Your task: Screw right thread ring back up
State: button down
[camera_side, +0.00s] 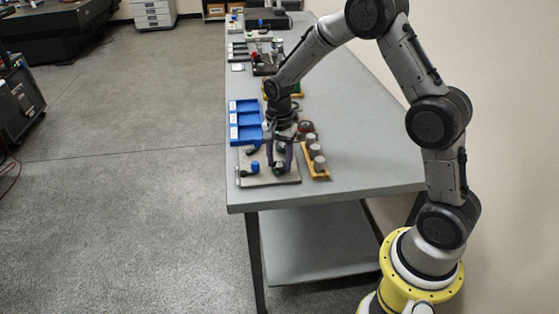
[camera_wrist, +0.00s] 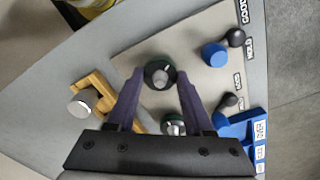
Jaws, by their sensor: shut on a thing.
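A dark green and black thread ring (camera_wrist: 160,72) with a grey centre sits between the purple fingertips of my gripper (camera_wrist: 161,77) in the wrist view. The fingers are shut on its two sides. In the side view my gripper (camera_side: 280,166) points down over the grey fixture plate (camera_side: 262,180), and the ring is small there. A second green-edged ring with a silvery centre (camera_wrist: 173,126) lies closer to the gripper body, partly hidden by it. I cannot tell how far the held ring is threaded.
A blue cylinder (camera_wrist: 214,54) and black knobs (camera_wrist: 235,37) are on the plate. A wooden rack with grey cylinders (camera_side: 318,161) stands beside it. Blue trays (camera_side: 244,132) adjoin the plate. More tools lie farther back on the table; its front right is clear.

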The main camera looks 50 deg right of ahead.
jog(key=n, duration=0.5)
jog(key=shift+n, duration=0.3)
jog(key=n, duration=0.6)
jog(key=shift+f, duration=0.15)
jog(key=shift+c, duration=1.4)
grip_release()
notch_tip(320, 180, up, 14)
